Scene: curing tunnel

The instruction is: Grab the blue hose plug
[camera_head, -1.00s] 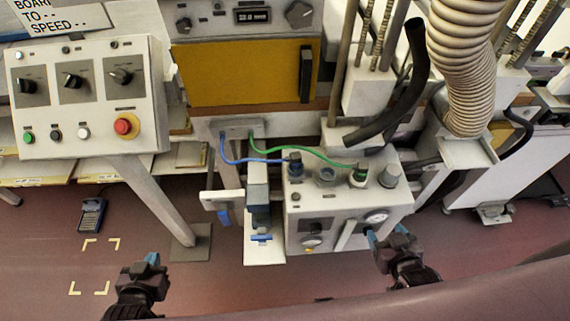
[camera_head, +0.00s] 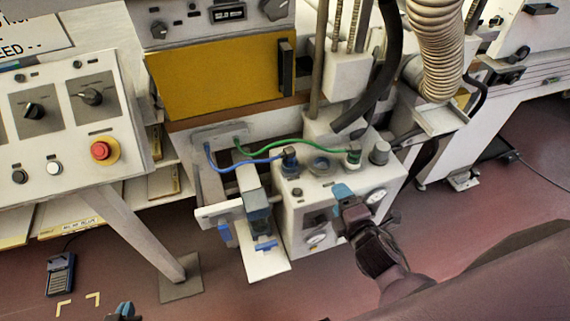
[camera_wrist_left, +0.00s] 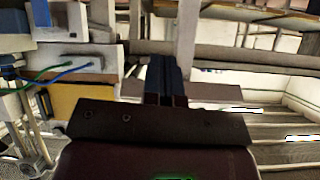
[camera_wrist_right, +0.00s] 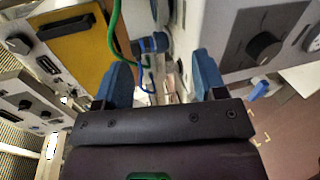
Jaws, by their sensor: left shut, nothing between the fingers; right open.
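The blue hose plug (camera_head: 289,158) stands on top of the white valve box (camera_head: 296,228), with the blue hose (camera_head: 235,162) running from it to the left. In the right wrist view the blue plug (camera_wrist_right: 152,43) shows beyond the open fingertips, between them in the picture. My right gripper (camera_head: 343,192) is open and empty, in front of the box's front face, apart from the plug. My left gripper (camera_head: 123,310) is shut and empty at the bottom edge of the head view, far from the plug. Its closed fingers (camera_wrist_left: 166,78) show in the left wrist view.
A green hose plug (camera_head: 353,156) with a green hose (camera_head: 290,150) and a grey cap (camera_head: 380,152) stand to the right on the box. A black hose (camera_head: 385,75) hangs behind. A control panel (camera_head: 65,130) is at left. Open floor lies in front.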

